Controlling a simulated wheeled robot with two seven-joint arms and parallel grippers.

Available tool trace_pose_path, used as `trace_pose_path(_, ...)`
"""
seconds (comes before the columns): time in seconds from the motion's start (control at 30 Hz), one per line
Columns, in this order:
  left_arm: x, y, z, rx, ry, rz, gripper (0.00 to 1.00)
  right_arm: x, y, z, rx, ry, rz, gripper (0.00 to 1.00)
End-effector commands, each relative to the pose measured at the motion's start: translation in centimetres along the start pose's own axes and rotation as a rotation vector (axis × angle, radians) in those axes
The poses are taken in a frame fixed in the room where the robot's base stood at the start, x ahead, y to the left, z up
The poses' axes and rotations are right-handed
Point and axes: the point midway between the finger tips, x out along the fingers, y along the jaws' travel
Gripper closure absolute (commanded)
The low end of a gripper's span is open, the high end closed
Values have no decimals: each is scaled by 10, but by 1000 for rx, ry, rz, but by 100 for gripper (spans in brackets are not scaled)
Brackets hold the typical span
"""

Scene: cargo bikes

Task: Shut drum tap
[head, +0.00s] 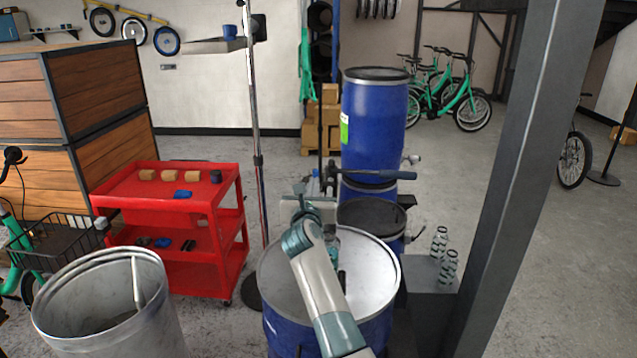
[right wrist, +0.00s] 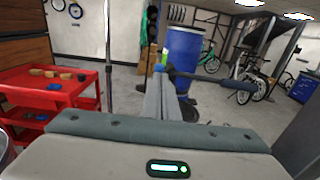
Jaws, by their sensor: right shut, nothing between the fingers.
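A blue drum (head: 373,125) stands upright on top of another blue drum, beyond my right arm. A small grey fitting (head: 412,160), which looks like a tap, sticks out at its lower right; its handle is too small to read. The upper drum also shows in the right wrist view (right wrist: 186,50), where I cannot make out the tap. My right gripper (head: 322,190) is shut and empty, left of and nearer than the drum. Its fingers (right wrist: 160,98) point towards the drum in the right wrist view. My left gripper is not in view.
A dark bar (head: 370,177) crosses in front of the drum near my right fingers. An open blue drum (head: 380,283) stands below my right arm. A red cart (head: 226,218) and metal bin (head: 75,300) are left. A grey post (head: 518,165) stands right.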

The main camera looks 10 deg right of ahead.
Motion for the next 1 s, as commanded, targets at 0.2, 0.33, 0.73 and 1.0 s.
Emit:
trace_pose_path(0.2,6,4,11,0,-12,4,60,-13,1,15,2,0,0,100)
trace_pose_path(0.33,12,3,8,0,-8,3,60,-24,2,29,4,0,0,100)
trace_pose_path(0.73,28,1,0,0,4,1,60,-55,1,74,1,3,1,100)
trace_pose_path(1.0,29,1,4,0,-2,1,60,-58,1,79,0,5,1,100)
